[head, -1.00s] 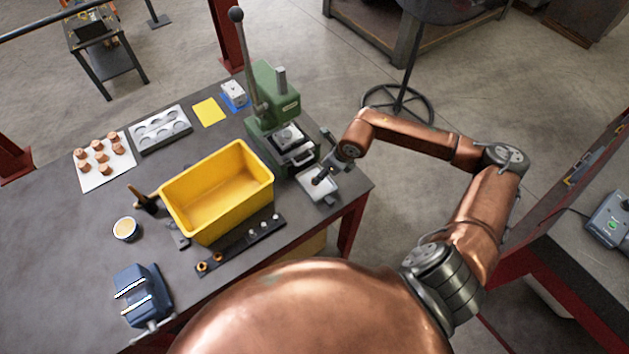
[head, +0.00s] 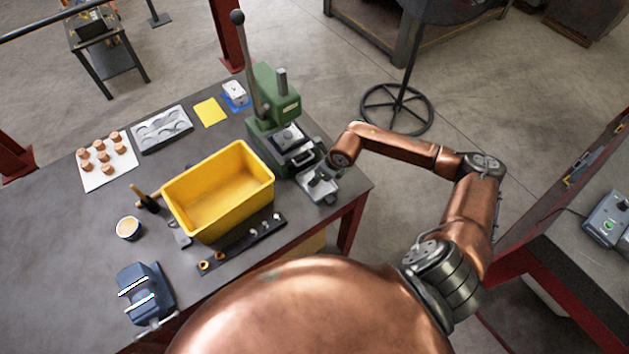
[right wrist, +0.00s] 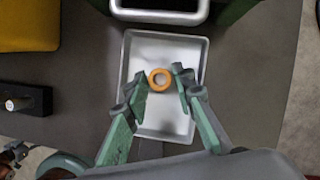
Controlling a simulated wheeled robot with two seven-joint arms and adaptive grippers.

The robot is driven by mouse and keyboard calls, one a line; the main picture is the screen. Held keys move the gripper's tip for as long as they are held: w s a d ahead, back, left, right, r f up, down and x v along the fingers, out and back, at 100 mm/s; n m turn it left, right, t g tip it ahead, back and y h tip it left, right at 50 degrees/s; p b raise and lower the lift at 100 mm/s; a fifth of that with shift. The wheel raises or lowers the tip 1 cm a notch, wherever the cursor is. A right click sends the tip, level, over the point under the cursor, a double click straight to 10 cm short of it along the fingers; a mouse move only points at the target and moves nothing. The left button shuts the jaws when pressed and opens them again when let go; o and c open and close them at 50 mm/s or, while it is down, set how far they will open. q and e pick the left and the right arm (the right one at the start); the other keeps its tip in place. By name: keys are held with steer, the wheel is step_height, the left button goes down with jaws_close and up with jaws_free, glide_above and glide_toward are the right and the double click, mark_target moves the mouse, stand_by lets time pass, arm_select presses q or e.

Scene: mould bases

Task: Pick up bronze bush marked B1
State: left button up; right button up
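A small bronze ring-shaped bush (right wrist: 159,79) lies in a shallow silver tray (right wrist: 153,129), in the right wrist view. Any marking on it is too small to read. My right gripper (right wrist: 162,83) is open, its two green fingers on either side of the bush with a gap visible around it. In the head view my right gripper (head: 321,180) is over the same tray (head: 327,197), beside the green press, and hides the bush. My left gripper is not in view.
The green arbor press (head: 272,105) stands just behind the tray. A yellow bin (head: 216,228) is to its left. A blue vise (head: 143,290), a cup (head: 129,228), a mould plate (head: 162,129) and a white board of copper-coloured pieces (head: 107,178) are farther left.

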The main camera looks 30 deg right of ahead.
jaws_close()
